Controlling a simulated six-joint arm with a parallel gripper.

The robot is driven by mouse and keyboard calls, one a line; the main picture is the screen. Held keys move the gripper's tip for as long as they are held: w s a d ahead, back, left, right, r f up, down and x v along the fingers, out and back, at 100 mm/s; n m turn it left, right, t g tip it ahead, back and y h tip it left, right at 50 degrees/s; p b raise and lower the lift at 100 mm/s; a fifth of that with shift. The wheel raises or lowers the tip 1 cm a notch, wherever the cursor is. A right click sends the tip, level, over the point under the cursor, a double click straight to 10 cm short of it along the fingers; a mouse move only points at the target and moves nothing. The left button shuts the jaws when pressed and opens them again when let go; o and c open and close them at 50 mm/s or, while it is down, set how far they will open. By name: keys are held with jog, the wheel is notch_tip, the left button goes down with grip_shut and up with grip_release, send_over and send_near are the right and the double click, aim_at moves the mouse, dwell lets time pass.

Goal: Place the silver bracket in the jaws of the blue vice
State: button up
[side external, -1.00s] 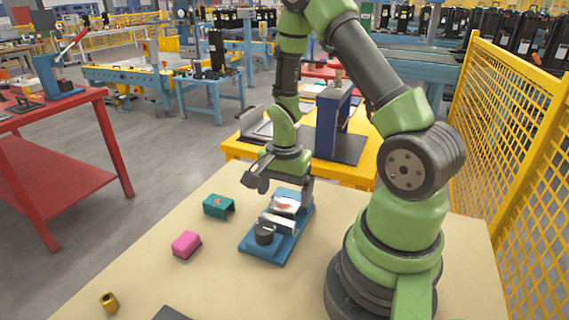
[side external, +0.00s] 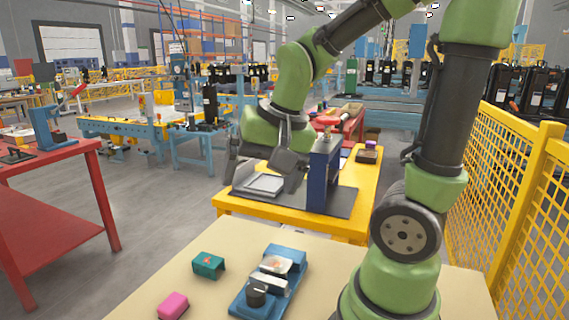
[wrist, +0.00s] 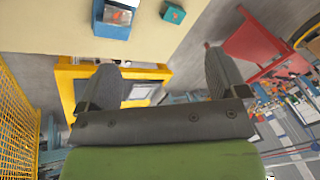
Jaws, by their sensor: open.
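The blue vice (side external: 243,300) lies on the beige table, and its end also shows at the top of the wrist view (wrist: 113,31). The silver bracket (side external: 275,265), with a red mark on it, sits in the vice behind a pale metal bar; whether both jaws touch it cannot be told. It shows in the wrist view (wrist: 117,15) too, partly cut off by the frame edge. My gripper (side external: 262,170) is open and empty, raised well clear of the vice. Its two fingers stand wide apart in the wrist view (wrist: 160,72).
A teal bracket (side external: 208,265) and a pink block (side external: 173,305) lie left of the vice. Behind is a yellow table (side external: 225,203) with a blue upright post (side external: 322,178) close to my gripper. Yellow mesh fencing (side external: 505,190) stands at right.

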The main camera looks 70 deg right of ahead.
jog(key=s+a+r+n+t+y, duration=0.2)
jog(key=s+a+r+n+t, duration=0.1)
jog(key=s+a+r+n, duration=0.2)
jog(key=shift+s+a+n, duration=0.4)
jog(key=shift+s+n, duration=0.15)
jog(key=shift+n, duration=0.25)
dwell(1.4)
